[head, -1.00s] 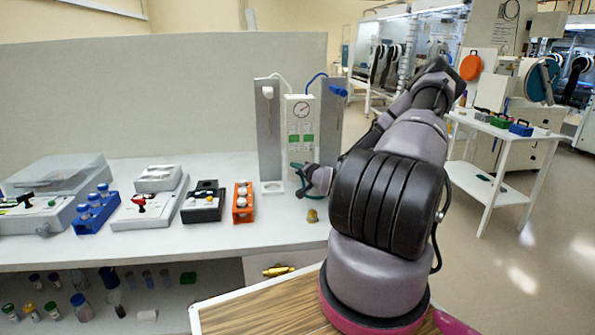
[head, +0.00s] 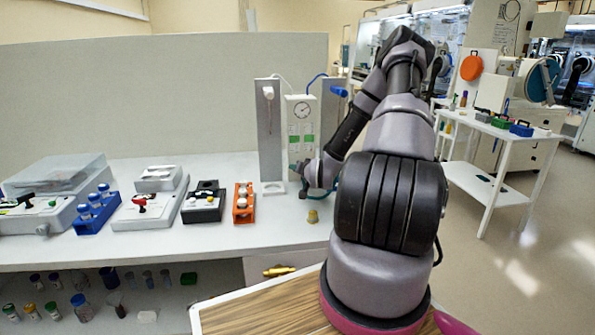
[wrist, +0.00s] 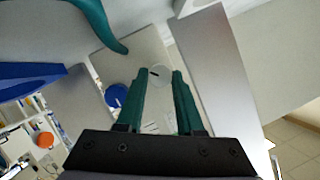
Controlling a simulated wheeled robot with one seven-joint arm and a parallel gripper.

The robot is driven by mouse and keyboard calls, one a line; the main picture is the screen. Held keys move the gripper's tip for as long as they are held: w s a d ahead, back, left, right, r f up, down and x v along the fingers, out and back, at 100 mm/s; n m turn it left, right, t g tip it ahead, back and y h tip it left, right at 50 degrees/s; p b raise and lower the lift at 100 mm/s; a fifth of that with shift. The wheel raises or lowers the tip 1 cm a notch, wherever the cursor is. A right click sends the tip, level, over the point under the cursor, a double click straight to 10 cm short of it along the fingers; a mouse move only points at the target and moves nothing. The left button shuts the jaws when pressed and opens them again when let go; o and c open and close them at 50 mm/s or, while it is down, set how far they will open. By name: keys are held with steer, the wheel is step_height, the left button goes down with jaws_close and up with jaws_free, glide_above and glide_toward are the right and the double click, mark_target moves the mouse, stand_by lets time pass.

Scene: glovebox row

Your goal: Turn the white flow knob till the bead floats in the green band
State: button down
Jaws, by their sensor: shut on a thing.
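The pale flow panel (head: 301,108) stands at the back of the bench, with a round gauge on top and two upright tubes with green bands (head: 308,139) below it. The bead is too small to tell. My gripper (head: 297,170) is low in front of the panel, and my wrist hides part of the panel's lower end. In the wrist view, the teal fingers of my gripper (wrist: 162,78) are shut on the white knob (wrist: 159,71), a pale round face with a short dark mark between the tips. The grip itself is partly hidden.
A small yellow object (head: 312,216) stands on the bench below my wrist. An orange rack (head: 243,203), a black block (head: 203,206) and a blue rack (head: 96,212) stand to the left.

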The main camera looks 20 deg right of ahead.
steer(key=shift+a+n+g+h, duration=0.1)
steer(key=shift+n+g+h, duration=0.2)
steer(key=shift+n+h, duration=0.4)
steer(key=c, duration=0.5)
jaws_free()
steer(key=shift+c, duration=0.2)
steer(key=v, duration=1)
steer(key=shift+s+r, duration=0.2)
steer(key=shift+s, duration=0.15)
